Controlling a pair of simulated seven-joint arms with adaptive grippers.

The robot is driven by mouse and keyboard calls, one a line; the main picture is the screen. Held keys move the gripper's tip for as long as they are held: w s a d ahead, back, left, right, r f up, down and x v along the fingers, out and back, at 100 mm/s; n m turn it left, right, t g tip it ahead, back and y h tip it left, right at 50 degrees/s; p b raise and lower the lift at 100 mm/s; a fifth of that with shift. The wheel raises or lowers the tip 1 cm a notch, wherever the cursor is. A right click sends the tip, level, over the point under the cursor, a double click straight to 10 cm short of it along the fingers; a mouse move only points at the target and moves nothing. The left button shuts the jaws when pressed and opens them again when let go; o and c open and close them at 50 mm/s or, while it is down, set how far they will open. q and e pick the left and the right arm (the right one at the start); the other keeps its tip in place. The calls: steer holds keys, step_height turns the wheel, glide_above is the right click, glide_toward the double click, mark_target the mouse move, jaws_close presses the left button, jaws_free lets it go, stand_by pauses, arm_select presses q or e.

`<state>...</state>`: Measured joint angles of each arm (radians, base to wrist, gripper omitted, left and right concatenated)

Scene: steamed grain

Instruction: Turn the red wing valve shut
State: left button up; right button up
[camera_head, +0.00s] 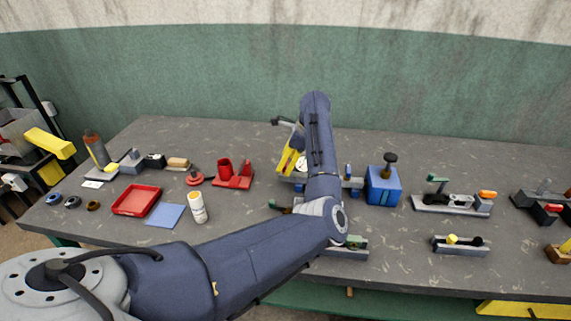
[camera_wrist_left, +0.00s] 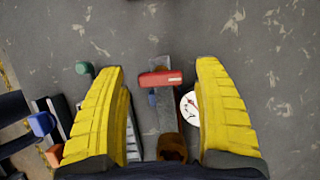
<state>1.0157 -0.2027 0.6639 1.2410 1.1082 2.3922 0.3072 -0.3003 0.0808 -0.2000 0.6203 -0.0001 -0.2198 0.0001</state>
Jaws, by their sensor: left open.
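In the left wrist view, the red wing valve (camera_wrist_left: 161,78) shows as a short red bar lying crosswise over a grey fitting with a brown lower part. My left gripper (camera_wrist_left: 161,67) is open, with one yellow finger on each side of the red bar and a visible gap on both sides. I cannot tell how far below the fingertips the bar is. In the head view my left gripper (camera_head: 290,158) is over the middle of the bench, partly behind my own arm, and the red wing is hidden there. My right gripper is not in view.
A white round gauge (camera_wrist_left: 190,107) lies beside the right finger, and a green knob (camera_wrist_left: 84,68) stands left of the left finger. A blue block with a dark knob (camera_head: 383,186) stands right of my arm. A red tray (camera_head: 137,201) and a white bottle (camera_head: 198,208) are left.

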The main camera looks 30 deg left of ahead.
arm_select(q)
steer(key=shift+a+f, duration=0.1)
steer(key=shift+f, duration=0.2)
steer(key=shift+c, duration=0.2)
steer(key=c, duration=1.2)
steer(key=shift+c, duration=0.2)
